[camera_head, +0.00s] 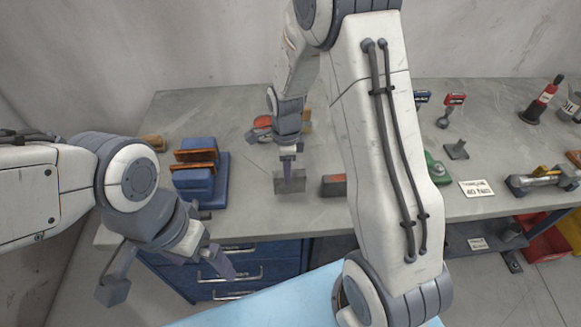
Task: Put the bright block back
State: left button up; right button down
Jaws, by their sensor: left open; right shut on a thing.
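My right gripper (288,168) reaches down from above and is shut on this block. I cannot tell whether the block rests on the bench or is just above it. A darker block with an orange-red top (333,186) lies just to its right, apart from it. My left gripper (168,277) is open and empty, in front of the bench and low at the left.
A blue vise-like fixture (220,180) stands left of the held block. Red-orange things (262,122) lie behind my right gripper. Tools, a white label card (476,188) and bottles (540,103) are at the right. Blue drawers (230,272) are below the bench edge.

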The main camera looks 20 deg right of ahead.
aim_at(298, 185)
notch_tip(298, 185, down, 3)
jog(key=shift+r+p, duration=0.1)
jog(key=shift+p, duration=0.25)
jog(key=shift+f, duration=0.25)
jog(key=c, duration=0.5)
grip_release()
jog(key=shift+s, duration=0.1)
